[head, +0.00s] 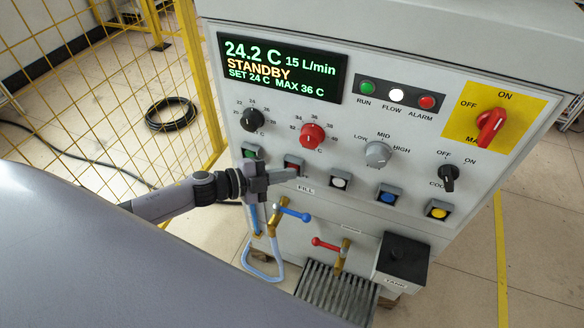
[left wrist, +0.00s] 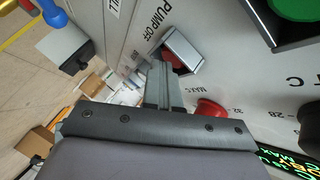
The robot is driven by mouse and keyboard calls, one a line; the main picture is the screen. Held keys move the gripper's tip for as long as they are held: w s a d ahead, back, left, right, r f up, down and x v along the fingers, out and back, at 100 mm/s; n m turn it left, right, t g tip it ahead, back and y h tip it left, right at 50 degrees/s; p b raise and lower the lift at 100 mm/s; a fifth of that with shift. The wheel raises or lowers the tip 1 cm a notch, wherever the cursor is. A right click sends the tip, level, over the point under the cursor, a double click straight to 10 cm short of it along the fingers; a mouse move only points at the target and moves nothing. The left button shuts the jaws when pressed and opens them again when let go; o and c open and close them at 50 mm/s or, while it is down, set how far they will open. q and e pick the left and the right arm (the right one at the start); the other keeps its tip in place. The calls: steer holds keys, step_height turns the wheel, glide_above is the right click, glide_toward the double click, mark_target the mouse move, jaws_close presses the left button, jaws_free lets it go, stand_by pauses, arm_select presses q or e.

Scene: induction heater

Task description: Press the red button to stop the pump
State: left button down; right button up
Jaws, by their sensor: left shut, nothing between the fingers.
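The red button (head: 293,162) sits in a square housing in the lower button row of the panel, between the green button (head: 250,152) and the white button (head: 340,181). My left gripper (head: 292,174) is shut and empty, with its fingertips just below and in front of the red button, partly covering it. In the left wrist view, the shut fingertips (left wrist: 163,72) overlap the red button (left wrist: 170,57) beside the "PUMP OFF" label. I cannot tell whether they touch it. The display (head: 281,67) reads STANDBY, 24.2 C and 15 L/min. My right gripper is not in view.
A red dial (head: 312,134) and a black dial (head: 252,119) sit above the buttons. A blue-handled valve (head: 293,213) and a red-handled valve (head: 327,244) stick out below. A yellow mesh fence (head: 110,75) stands at left.

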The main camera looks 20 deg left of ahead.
arm_select(q)
steer(key=shift+s+p, duration=0.4)
steer(key=shift+s, duration=0.45)
steer(key=shift+s+d+p, duration=0.15)
steer(key=shift+s+p, duration=0.7)
steer(key=shift+s, duration=1.65)
steer(key=shift+s, duration=0.1)
steer(key=s+p, duration=0.3)
steer(key=s, duration=0.7)
steer(key=shift+s+d, duration=0.35)
steer(key=shift+s, duration=0.05)
